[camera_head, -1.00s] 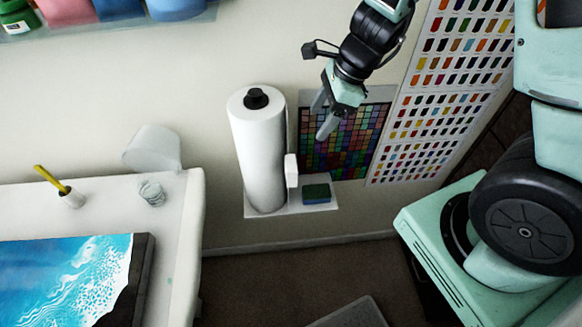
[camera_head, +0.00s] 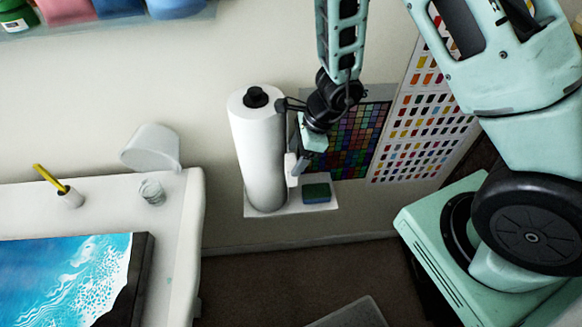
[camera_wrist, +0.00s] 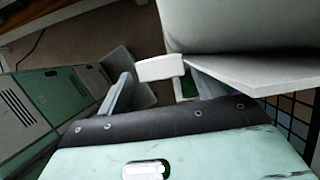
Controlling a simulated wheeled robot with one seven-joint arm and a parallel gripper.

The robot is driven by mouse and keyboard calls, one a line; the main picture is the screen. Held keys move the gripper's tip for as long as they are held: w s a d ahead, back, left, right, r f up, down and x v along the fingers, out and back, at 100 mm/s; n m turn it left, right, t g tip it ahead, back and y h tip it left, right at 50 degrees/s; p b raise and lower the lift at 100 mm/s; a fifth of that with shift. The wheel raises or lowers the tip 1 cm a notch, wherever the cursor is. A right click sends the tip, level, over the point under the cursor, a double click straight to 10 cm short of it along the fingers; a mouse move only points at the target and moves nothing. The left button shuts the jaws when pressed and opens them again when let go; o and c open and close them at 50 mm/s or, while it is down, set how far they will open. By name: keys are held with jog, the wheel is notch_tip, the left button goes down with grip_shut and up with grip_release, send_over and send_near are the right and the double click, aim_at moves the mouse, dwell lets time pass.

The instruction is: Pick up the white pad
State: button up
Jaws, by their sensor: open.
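The white pad (camera_head: 290,165) is a small upright block at the right of the paper roll, on or just above the small white shelf (camera_head: 270,209). My gripper (camera_head: 298,166) points down beside the pad, its jaws partly overlapping it in the head view. In the wrist view the pad (camera_wrist: 160,67) shows between the two fingers of my gripper (camera_wrist: 158,80), near the tips. The fingers are apart and the gripper is open. I cannot tell whether either finger touches the pad.
A tall white paper roll (camera_head: 258,150) stands on the shelf close to the left of my gripper. A green and blue sponge (camera_head: 316,193) lies on the shelf at the right. A white table (camera_head: 184,235) with a blue painting (camera_head: 65,275) is at the left.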

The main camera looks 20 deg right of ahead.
jog(key=shift+a+f, duration=0.2)
jog(key=shift+f, duration=0.3)
jog(key=c, duration=0.9)
jog(key=shift+o, duration=0.2)
jog(key=shift+r, duration=0.15)
notch_tip(320, 180, up, 27)
jog(key=p, duration=0.5)
jog(key=s+a+r+p, duration=0.1)
jog(key=s+r+p, duration=0.1)
jog(key=s, duration=0.3)
jog(key=shift+s+a+p, duration=0.3)
jog(key=shift+a+p, duration=0.1)
jog(key=shift+p, duration=0.15)
